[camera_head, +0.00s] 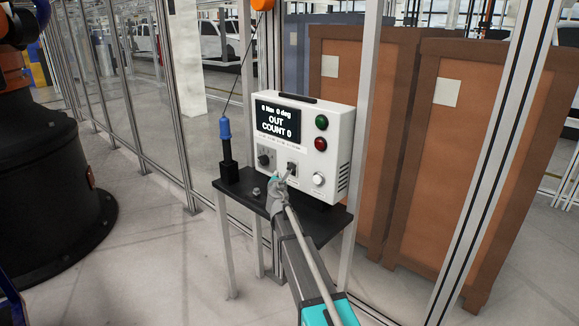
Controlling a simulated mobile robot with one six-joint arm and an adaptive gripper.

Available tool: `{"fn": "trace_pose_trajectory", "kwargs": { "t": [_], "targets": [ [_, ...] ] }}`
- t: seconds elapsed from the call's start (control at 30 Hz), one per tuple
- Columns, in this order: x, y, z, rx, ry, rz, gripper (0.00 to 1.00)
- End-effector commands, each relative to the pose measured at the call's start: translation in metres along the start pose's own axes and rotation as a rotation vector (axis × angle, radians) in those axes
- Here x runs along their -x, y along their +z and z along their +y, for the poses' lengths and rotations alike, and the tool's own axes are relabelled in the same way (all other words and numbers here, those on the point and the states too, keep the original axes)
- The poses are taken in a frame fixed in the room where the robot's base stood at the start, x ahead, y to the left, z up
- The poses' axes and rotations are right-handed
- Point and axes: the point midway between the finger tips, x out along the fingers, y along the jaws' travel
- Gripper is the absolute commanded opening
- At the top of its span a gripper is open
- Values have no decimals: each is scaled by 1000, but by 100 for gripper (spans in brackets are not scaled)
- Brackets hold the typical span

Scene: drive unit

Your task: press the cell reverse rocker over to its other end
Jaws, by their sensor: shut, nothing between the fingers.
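The white control box (328,158) stands on a small black shelf, with a dark display reading "0 Nm 0 deg OUT COUNT 0". A small rocker switch (292,168) sits low in the middle of its front panel, between a dark knob (265,157) and a round white button (318,179). My gripper (284,178) is shut and empty, with its tip in front of the panel just below the rocker. Whether the tip touches the rocker, and which end of it is down, I cannot tell. The gripper hides part of the panel's lower edge.
A green button (321,122) and a red button (320,144) are at the panel's upper right. A blue-and-black tool (226,140) hangs on a cord left of the box. The black shelf (323,225) lies below. Glass fencing and brown crates (362,115) stand behind.

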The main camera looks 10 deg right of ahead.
Motion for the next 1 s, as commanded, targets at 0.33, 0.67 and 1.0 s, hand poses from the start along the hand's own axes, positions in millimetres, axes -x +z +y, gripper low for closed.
{"fn": "trace_pose_trajectory", "kwargs": {
  "t": [0.33, 0.67, 1.0],
  "targets": [
    [-25, 18, -16, 0, 1, 0, 0],
    [-32, 23, -23, -1, 1, 1, 0],
    [-32, 23, -22, 0, 1, 1, 0]
  ]
}}
